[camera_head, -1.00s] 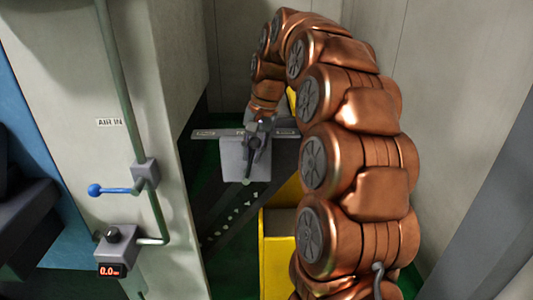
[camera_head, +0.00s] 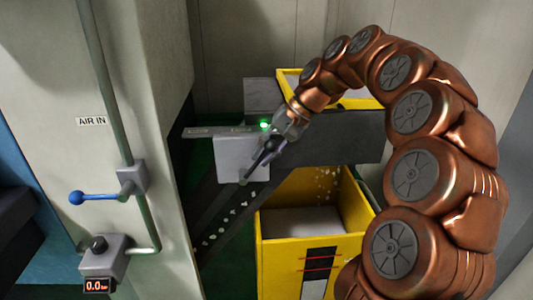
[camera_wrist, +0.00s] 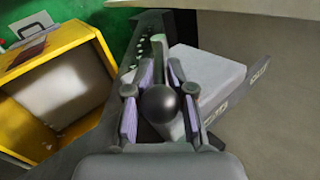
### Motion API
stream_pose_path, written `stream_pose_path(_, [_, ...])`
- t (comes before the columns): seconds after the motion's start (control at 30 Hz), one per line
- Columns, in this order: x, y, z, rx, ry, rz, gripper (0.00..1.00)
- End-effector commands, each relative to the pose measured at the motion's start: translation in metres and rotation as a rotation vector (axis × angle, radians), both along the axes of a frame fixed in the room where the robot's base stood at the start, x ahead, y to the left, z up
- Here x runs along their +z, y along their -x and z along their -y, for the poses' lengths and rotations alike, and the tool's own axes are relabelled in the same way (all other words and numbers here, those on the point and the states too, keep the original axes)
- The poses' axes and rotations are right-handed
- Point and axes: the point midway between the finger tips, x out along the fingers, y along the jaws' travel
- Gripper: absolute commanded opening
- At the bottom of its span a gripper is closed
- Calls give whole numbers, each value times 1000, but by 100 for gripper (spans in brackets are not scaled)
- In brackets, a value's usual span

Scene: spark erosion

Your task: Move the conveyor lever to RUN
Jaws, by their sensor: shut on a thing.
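The conveyor lever's control box (camera_head: 235,160) is a grey block below a lettered grey strip (camera_head: 205,131). A green light (camera_head: 264,125) glows at the strip's right part. My gripper (camera_head: 262,157) reaches in from the upper right, tilted, in front of the box's right part. In the wrist view, the lever's round black knob (camera_wrist: 160,104) sits between the fingers of my gripper (camera_wrist: 159,92), which are shut on it. The strip's lettering is too small to read surely.
A yellow bin (camera_head: 262,240) stands below the conveyor's dark frame (camera_head: 345,150); another yellow bin (camera_head: 360,103) is behind. At left, a pale column (camera_head: 150,70) carries a pipe, a blue-knobbed valve (camera_head: 77,198) and a gauge reading 0.0 (camera_head: 97,286).

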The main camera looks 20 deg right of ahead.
Motion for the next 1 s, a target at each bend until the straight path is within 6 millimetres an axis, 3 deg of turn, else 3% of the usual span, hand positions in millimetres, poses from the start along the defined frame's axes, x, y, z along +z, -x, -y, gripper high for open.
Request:
stream_pose_path(0.17, [4, -2, 3, -11, 2, 13, 0])
stream_pose_path(0.2, [4, -2, 4, -11, 2, 12, 23])
stream_pose_path(0.33, [3, -2, 3, -8, 2, 9, 36])
stream_pose_path(0.73, [4, -1, 3, -4, 2, 4, 37])
stream_pose_path(1.0, [28, 4, 20, -6, 2, 5, 37])
